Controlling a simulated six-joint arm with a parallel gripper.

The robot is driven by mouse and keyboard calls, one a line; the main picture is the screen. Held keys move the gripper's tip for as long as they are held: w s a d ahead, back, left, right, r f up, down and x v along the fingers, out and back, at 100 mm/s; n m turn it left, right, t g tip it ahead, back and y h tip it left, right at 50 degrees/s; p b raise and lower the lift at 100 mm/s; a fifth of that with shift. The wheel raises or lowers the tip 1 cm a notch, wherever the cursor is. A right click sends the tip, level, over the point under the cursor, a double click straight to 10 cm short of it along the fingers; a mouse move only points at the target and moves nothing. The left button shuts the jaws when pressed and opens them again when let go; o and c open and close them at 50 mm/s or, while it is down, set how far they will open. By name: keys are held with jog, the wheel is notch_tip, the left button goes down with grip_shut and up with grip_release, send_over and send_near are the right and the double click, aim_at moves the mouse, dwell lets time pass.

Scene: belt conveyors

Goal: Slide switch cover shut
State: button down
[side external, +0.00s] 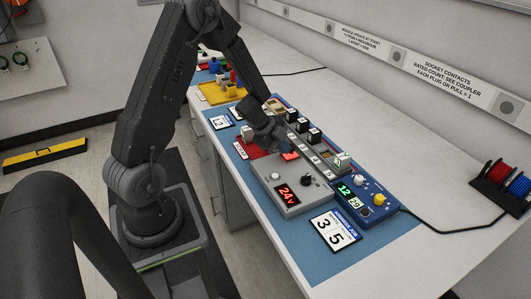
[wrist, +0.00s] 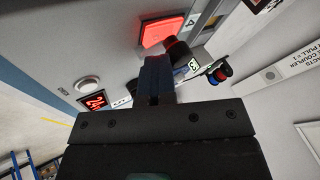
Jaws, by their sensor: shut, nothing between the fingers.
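A grey control box (side external: 292,197) stands on the blue mat, with a red 24V display, a white button and a black knob on its top. A bright red square part (side external: 290,156) is at its far end; it shows larger in the wrist view (wrist: 158,33). I cannot tell which part is the switch cover. My gripper (side external: 282,147) is low over that far end, beside the red part. In the wrist view, its dark blue fingers (wrist: 156,65) are together and empty, just below the red part; contact cannot be told.
A blue meter box (side external: 361,197) with knobs stands to the right of the grey box. A row of black and white blocks (side external: 303,124) runs behind. A number card (side external: 336,230) lies in front.

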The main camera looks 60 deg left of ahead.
jog(key=shift+w, duration=0.2)
jog(key=s, duration=0.2)
jog(key=s+d, duration=0.1)
jog(key=s, duration=0.1)
jog(key=shift+s+r, duration=0.2)
jog(key=shift+s, duration=0.05)
jog(key=v, duration=0.9)
jog(key=w+d+r+n+t+y, duration=0.1)
jog(key=d+r+n+t+y, duration=0.1)
jog(key=r+n+y, duration=0.35)
jog(key=w+d+r+n+t+y, duration=0.2)
jog(key=r+n, duration=0.1)
jog(key=r, duration=0.5)
jog(key=s+d+r+n+g+h, duration=0.2)
jog(key=s+d+n+g+h, duration=0.2)
jog(key=s+d, duration=0.9)
jog(key=shift+s+d+r+n+g, duration=0.35)
jog(key=shift+d+n+g, duration=0.3)
jog(key=shift+d, duration=0.5)
